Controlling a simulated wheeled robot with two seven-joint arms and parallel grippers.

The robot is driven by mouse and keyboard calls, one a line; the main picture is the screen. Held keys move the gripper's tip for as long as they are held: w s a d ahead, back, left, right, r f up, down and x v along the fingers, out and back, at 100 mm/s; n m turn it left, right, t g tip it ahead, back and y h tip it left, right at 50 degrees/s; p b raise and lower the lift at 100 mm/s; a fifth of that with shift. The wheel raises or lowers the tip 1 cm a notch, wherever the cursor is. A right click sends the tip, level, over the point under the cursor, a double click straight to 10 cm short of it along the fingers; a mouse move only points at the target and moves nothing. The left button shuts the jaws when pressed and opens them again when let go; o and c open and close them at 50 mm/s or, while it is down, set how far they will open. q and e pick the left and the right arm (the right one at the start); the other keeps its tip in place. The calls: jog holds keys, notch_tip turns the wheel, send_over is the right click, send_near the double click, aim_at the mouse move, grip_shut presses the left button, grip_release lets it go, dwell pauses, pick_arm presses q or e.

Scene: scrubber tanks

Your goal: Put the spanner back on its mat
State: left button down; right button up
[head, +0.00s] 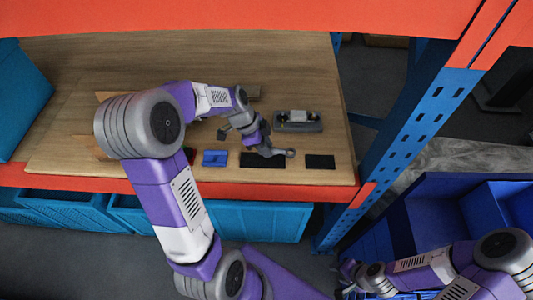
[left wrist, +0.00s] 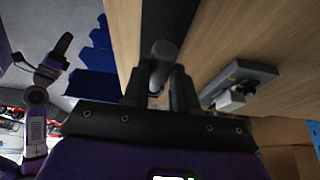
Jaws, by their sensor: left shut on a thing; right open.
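My left gripper (head: 263,149) is shut on the grey spanner (head: 282,153), whose rounded end sticks out to the right. In the left wrist view the spanner (left wrist: 163,52) shows between the two dark fingers (left wrist: 158,78). It is above or on a wide black mat (head: 262,162) at the shelf's front edge; I cannot tell if it touches. The mat also shows in the left wrist view (left wrist: 165,18). The gripper hides part of the spanner and mat. My right gripper (head: 350,272) is open, low at the right, away from the shelf.
A smaller black mat (head: 320,162) lies to the right, and a blue item (head: 214,158) to the left. A grey tray with a light-coloured part (head: 297,121) stands behind. An orange beam (head: 80,182) edges the wooden shelf. A blue upright (head: 405,125) stands at right.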

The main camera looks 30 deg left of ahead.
pick_arm(q)
notch_tip(320, 180, down, 3)
jog(key=shift+f, duration=0.45)
jog(key=shift+b, duration=0.35)
jog(key=c, duration=0.9)
grip_release()
